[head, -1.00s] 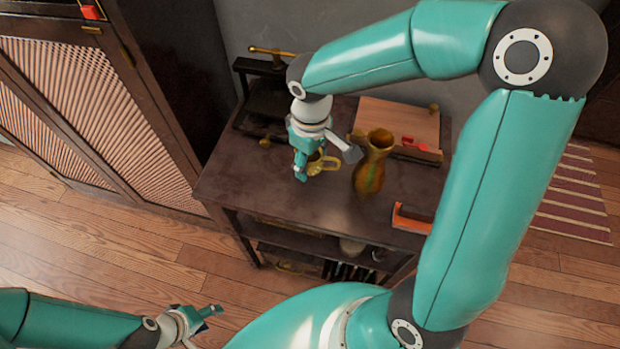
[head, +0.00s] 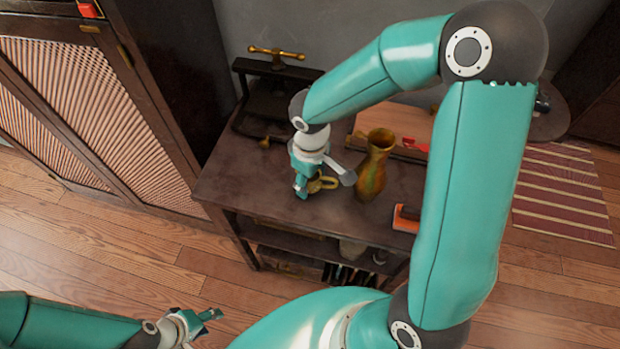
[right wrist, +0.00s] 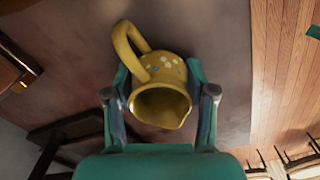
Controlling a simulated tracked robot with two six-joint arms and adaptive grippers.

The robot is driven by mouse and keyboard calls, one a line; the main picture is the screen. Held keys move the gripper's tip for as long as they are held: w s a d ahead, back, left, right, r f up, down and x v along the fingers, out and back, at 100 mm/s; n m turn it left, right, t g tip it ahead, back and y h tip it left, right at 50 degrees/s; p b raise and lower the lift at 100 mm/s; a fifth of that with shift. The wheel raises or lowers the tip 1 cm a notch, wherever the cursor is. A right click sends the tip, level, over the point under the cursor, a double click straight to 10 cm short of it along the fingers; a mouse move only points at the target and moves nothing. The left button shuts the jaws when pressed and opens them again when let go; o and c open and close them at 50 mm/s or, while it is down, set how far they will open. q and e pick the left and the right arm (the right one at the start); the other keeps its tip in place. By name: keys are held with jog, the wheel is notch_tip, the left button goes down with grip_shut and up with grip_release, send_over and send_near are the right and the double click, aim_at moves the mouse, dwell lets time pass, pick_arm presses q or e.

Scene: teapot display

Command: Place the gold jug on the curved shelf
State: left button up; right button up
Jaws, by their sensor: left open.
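A small yellow-gold jug with painted flowers (right wrist: 165,72) sits between the fingers of my right gripper (right wrist: 160,95), its handle to the upper left and its mouth facing the wrist camera. In the head view, the jug (head: 324,185) and my right gripper (head: 322,181) are over the table's front left part. The fingers are closed against its sides. I cannot tell whether it clears the table. My left gripper (head: 207,327) is open and empty, low at the left, over the floor. A dark rounded surface (head: 552,118) at the right, partly behind my arm, may be the curved shelf.
A tall brassy vase (head: 373,168) stands close right of the held jug. A dark press with a brass handle (head: 275,52) is at the table's back left. An orange-edged object (head: 405,218) lies at the front right. My right arm hides the table's right side.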

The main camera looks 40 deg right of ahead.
jog(key=o, duration=0.5)
jog(key=shift+c, duration=0.2)
